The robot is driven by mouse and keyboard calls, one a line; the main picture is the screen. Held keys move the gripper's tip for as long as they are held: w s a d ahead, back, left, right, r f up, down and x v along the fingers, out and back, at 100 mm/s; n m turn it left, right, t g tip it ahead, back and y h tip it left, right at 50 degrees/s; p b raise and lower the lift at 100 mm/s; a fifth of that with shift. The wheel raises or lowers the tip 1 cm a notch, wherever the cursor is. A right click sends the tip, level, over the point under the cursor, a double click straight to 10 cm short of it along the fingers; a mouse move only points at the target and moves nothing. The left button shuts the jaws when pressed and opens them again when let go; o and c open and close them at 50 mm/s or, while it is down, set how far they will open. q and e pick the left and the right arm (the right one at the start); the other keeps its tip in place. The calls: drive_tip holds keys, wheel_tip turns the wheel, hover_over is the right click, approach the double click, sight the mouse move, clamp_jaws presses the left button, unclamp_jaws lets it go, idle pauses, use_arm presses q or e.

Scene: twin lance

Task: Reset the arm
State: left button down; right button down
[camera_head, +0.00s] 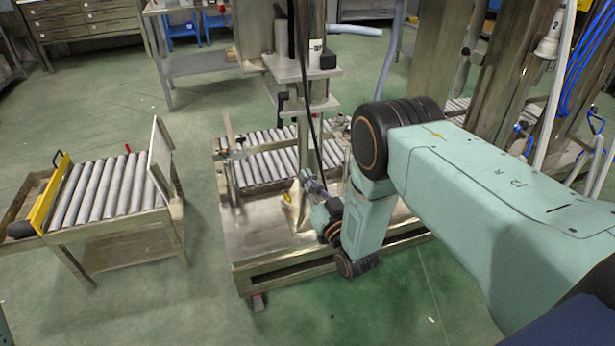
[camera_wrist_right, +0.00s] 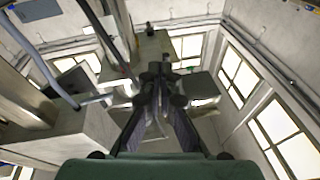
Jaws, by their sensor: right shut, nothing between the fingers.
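My right arm (camera_head: 480,190) is pale green with black joints and comes in from the right in the head view. Its gripper (camera_head: 309,181) is in front of the metal post of the roller stand, pointing up and away. I cannot tell the gap between gripper and post. In the right wrist view the gripper's dark fingers (camera_wrist_right: 156,73) come together at the tips, shut with nothing between them. My left gripper is not in view.
A metal stand (camera_head: 265,215) with rollers and a tall post (camera_head: 306,100) is close to the right arm. A roller cart (camera_head: 110,215) with a yellow edge plate stands at the left. Cabinets (camera_head: 85,20) stand at the back left. Green floor (camera_head: 200,290) is open in front of the cart.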

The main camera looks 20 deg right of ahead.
drive_tip(key=s+f+g+h, duration=0.1)
drive_tip(key=s+f+g, duration=0.35)
drive_tip(key=f, duration=0.55)
drive_tip(key=s+f+g+p, duration=0.1)
drive_tip(key=s+f+g, duration=0.3)
drive_tip(key=s, duration=0.3)
drive_tip(key=s+f+g, duration=0.3)
drive_tip(key=s, duration=0.4)
drive_tip(key=s+r+g+p, duration=0.2)
drive_tip(key=s+r+g, duration=0.2)
drive_tip(key=s, duration=0.8)
drive_tip(key=s+r+g+p, duration=0.2)
drive_tip(key=s+r+g, duration=0.2)
drive_tip(key=s, duration=0.9)
drive_tip(key=shift+a+r+g+h+p, duration=0.25)
drive_tip(key=shift+a+g+h+p, duration=0.15)
drive_tip(key=shift+a+g, duration=0.05)
